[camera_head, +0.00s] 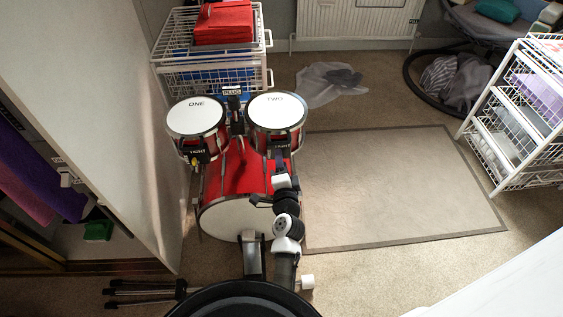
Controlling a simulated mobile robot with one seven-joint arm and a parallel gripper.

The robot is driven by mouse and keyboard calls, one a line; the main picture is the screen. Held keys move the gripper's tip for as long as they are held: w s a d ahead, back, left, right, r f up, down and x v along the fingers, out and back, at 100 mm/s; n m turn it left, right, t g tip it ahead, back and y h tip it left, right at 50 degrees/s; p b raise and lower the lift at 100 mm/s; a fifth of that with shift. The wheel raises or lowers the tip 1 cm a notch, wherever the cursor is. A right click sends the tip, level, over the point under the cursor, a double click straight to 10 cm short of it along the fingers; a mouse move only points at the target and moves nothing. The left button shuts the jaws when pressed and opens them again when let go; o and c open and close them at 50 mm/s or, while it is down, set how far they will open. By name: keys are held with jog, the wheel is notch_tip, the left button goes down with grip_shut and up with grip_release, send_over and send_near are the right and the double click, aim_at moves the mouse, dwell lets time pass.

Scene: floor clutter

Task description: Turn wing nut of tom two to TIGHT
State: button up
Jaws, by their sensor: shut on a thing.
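Tom two (276,108) is a red drum with a white head marked TWO, at the right of the kit above the red bass drum (242,168). A dark label reading TIGHT (279,147) shows on its front side. My gripper (279,159) reaches up to the front of tom two, just below that label. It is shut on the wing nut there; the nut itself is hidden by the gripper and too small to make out. Tom one (195,117), marked ONE, stands to the left with its own TIGHT label (198,154).
A dark post with a PLUG label (232,91) stands between the toms. A white wire basket unit (210,66) is behind the kit. A pale wall panel stands close on the left. The bordered mat (395,187) to the right is clear; a wire drawer rack (515,115) stands beyond it.

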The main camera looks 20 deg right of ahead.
jog(key=shift+m, duration=1.1)
jog(key=o, duration=1)
